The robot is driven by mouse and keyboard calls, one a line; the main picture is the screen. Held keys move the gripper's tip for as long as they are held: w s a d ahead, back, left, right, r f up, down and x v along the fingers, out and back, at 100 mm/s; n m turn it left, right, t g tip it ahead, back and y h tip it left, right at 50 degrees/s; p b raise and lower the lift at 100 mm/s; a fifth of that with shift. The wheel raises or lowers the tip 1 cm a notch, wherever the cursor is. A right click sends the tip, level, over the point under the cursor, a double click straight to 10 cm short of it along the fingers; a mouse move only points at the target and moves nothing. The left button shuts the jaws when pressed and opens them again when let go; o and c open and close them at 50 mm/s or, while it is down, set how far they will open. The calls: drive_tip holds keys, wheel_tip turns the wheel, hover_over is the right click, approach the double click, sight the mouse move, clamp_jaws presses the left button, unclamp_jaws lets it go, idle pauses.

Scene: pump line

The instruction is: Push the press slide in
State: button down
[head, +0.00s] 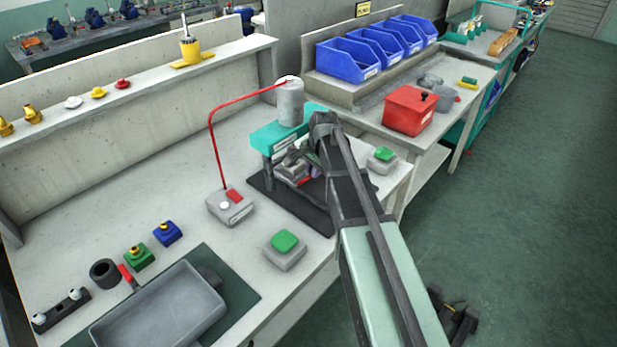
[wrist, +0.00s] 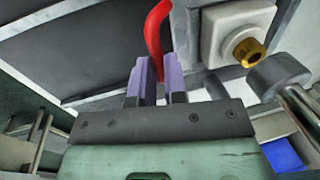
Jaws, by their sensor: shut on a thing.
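The press has a teal head (head: 272,136) with a grey cylinder (head: 290,103) on top and stands on a dark base plate (head: 262,190). The press slide (head: 291,163) is under the head, partly hidden by my arm. Its red handle (head: 304,181) shows beside my gripper (head: 316,172). In the wrist view, my gripper (wrist: 160,80) has its purple fingers shut on the curved red handle (wrist: 155,30). A pale block with a brass fitting (wrist: 249,52) is just to the right of the handle. How far in the slide sits is hard to tell.
Green push-button boxes stand left (head: 284,250) and right (head: 382,160) of the press. A grey box with a red tube (head: 230,206) stands on its left. A grey tray (head: 160,310) is at the front left. A red box (head: 410,110) is on the bench behind.

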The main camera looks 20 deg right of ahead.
drive_tip(key=shift+w+a, duration=0.1)
drive_tip(key=shift+w, duration=0.1)
drive_tip(key=c, duration=1.2)
unclamp_jaws()
drive_tip(key=shift+w, duration=0.1)
drive_tip(key=shift+o, duration=0.2)
drive_tip(key=shift+r, duration=0.1)
wheel_tip(320, 180, up, 10)
drive_tip(key=s+p, duration=0.1)
drive_tip(key=p, duration=0.9)
drive_tip(key=shift+s+d+r+p, duration=0.25)
drive_tip(key=shift+s+d+p, duration=0.1)
drive_tip(key=shift+s+d, duration=0.1)
